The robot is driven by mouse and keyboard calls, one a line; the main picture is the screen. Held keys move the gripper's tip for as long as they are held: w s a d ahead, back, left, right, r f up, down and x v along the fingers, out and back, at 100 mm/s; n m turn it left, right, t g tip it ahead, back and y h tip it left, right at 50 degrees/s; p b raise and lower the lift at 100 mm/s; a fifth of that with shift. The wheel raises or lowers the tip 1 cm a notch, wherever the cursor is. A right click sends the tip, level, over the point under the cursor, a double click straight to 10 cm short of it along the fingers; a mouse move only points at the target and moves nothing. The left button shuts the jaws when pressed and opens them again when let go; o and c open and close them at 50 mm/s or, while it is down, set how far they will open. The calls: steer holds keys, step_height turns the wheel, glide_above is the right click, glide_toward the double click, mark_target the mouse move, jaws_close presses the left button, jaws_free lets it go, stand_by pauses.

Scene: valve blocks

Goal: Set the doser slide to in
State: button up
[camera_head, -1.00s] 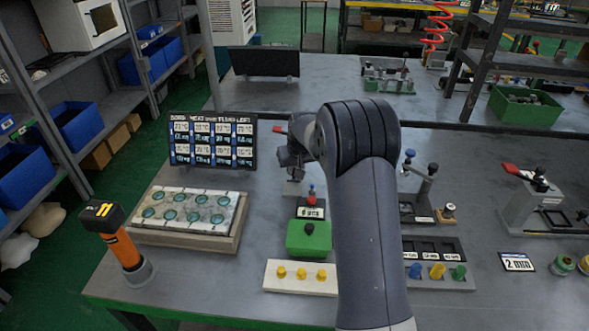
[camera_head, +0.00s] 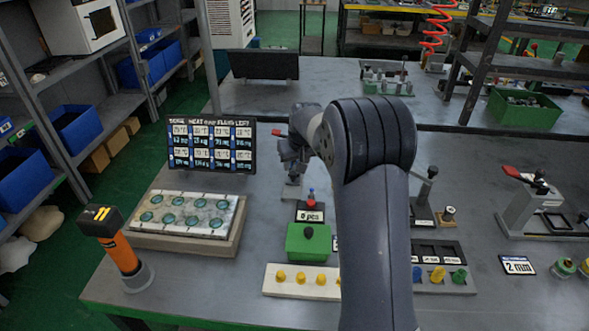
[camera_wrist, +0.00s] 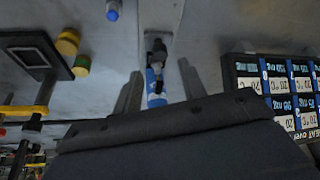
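My gripper (camera_head: 292,168) points down over a small light-grey stand (camera_head: 292,188) behind the counter marked 0 pcs. In the wrist view a black-topped blue part (camera_wrist: 156,85) stands out from a grey base, close to the dark body of my gripper. A green box (camera_head: 308,243) with a black knob stands in front of the counter (camera_head: 310,216).
A display board (camera_head: 212,145) and a tray of round wells (camera_head: 186,214) are on the left. An orange handheld tool (camera_head: 119,250) stands at the left edge. A white strip with yellow knobs (camera_head: 300,281) lies in front. A red-handled clamp (camera_head: 530,200) stands right.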

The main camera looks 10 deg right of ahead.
mark_target(293, 176)
steer(key=v, duration=0.6)
steer(key=shift+r, duration=0.2)
steer(key=shift+f, duration=0.1)
steer(key=x, duration=1)
steer(key=shift+f, duration=0.35)
steer(key=shift+s+a, duration=0.3)
steer(key=shift+s, duration=0.35)
steer(key=shift+r, duration=0.1)
